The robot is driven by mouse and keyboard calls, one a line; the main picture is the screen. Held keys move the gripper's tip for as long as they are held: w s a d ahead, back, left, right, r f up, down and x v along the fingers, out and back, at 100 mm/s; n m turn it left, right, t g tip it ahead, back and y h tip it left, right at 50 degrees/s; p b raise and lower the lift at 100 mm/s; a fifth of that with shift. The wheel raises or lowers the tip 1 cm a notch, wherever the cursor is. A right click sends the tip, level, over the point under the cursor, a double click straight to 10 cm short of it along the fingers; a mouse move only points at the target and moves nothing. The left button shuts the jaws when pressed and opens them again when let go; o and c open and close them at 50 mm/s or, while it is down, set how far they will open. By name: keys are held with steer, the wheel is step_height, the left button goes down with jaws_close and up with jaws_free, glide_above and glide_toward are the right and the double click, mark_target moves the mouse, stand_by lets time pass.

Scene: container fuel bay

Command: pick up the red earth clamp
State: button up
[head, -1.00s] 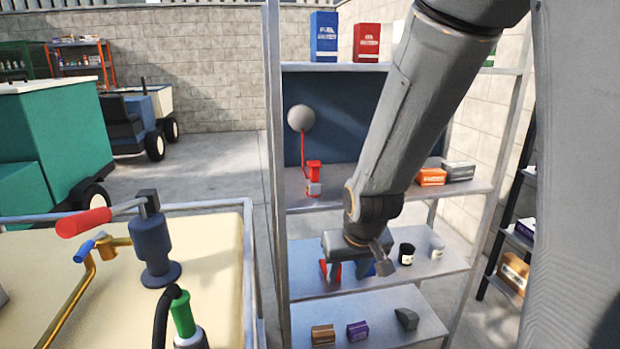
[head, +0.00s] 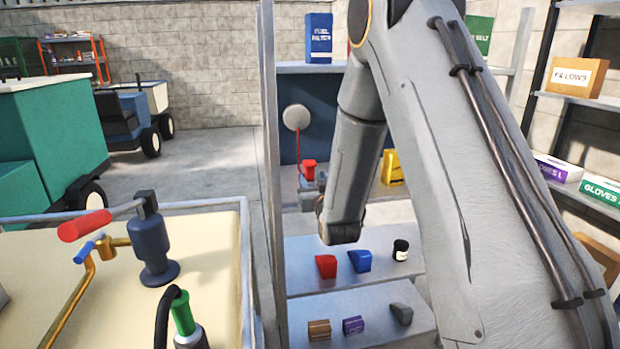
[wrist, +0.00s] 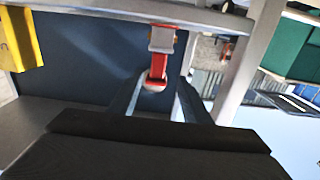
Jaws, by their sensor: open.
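The red earth clamp (head: 309,167) stands on the rack's middle shelf (head: 294,193), below a round pale reel (head: 296,117) with a red cable running down from it. In the wrist view, which looks upside down, the clamp (wrist: 158,67) is red with a pale block and lies in line with the gap between my fingers. My gripper (wrist: 158,98) is open, with one dark finger on each side of the clamp's near end. I cannot tell whether the fingers touch it. In the head view my arm hides much of the gripper.
A yellow item (head: 391,168) stands right of the clamp; it also shows in the wrist view (wrist: 24,38). A red wedge (head: 326,266), a blue wedge (head: 360,261) and a black jar (head: 401,250) sit on the shelf below. The rack's upright (head: 269,150) is close on the left.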

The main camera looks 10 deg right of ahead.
mark_target(310, 170)
steer(key=w, duration=0.2)
steer(key=w+p, duration=0.1)
steer(key=w, duration=0.2)
steer(key=w+p, duration=0.1)
steer(key=w, duration=0.1)
steer(key=shift+w+d, duration=0.25)
steer(key=shift+w, duration=0.05)
jaws_close()
steer(key=shift+r, duration=0.1)
steer(key=shift+r+b, duration=0.9)
steer(key=shift+r, duration=4.1)
steer(key=shift+f, duration=0.1)
